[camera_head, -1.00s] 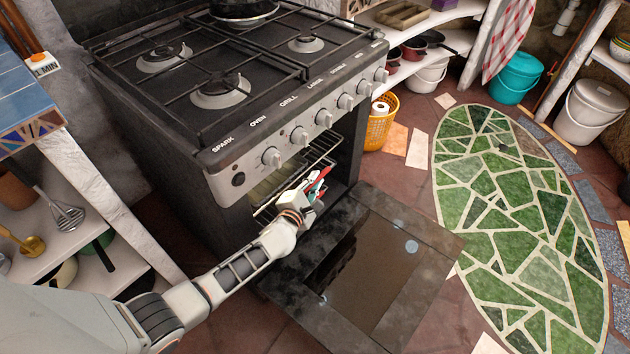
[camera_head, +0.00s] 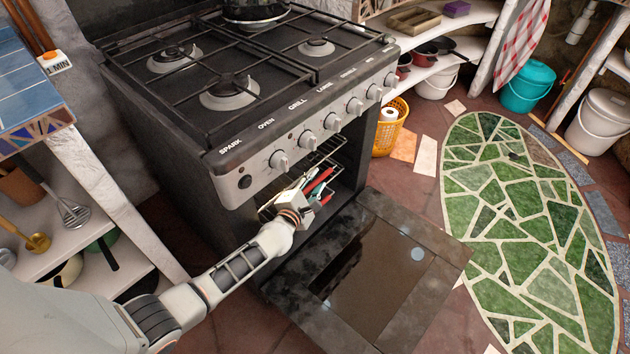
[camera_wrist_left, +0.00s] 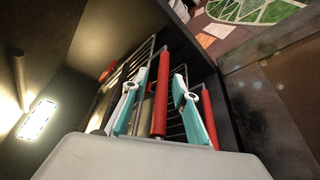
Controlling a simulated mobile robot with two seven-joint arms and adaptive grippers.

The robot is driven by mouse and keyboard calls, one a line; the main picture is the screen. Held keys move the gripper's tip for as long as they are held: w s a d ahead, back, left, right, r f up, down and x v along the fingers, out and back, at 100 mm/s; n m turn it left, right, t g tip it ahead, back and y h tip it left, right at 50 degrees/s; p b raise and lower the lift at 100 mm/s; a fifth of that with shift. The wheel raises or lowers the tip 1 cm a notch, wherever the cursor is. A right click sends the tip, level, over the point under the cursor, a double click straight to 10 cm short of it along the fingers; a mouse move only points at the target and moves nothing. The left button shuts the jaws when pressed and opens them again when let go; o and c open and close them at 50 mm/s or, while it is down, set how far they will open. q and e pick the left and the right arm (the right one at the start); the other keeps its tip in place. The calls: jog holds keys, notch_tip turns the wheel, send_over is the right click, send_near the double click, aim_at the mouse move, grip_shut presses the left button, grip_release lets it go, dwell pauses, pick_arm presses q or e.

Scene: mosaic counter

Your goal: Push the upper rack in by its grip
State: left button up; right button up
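The black oven's door (camera_head: 440,262) is folded down and its cavity is open. A wire rack (camera_head: 327,150) shows inside; a closer view of its bars is in the left wrist view (camera_wrist_left: 143,58). A red bar-shaped grip (camera_wrist_left: 160,95) lies between the two teal-and-white fingers of my left gripper (camera_wrist_left: 156,98), which stand apart. I cannot tell whether they touch it. In the head view my left gripper (camera_head: 316,188) is at the oven mouth, partly covering the rack. A second red bar (camera_wrist_left: 208,115) lies beyond the right finger. My right gripper is out of view.
The stove knobs (camera_head: 307,141) stick out above the oven mouth. A yellow basket (camera_head: 390,128) stands right of the oven. The green mosaic floor (camera_head: 530,220) is clear.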

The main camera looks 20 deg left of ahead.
pick_arm(q)
jog(key=shift+v, duration=3.55)
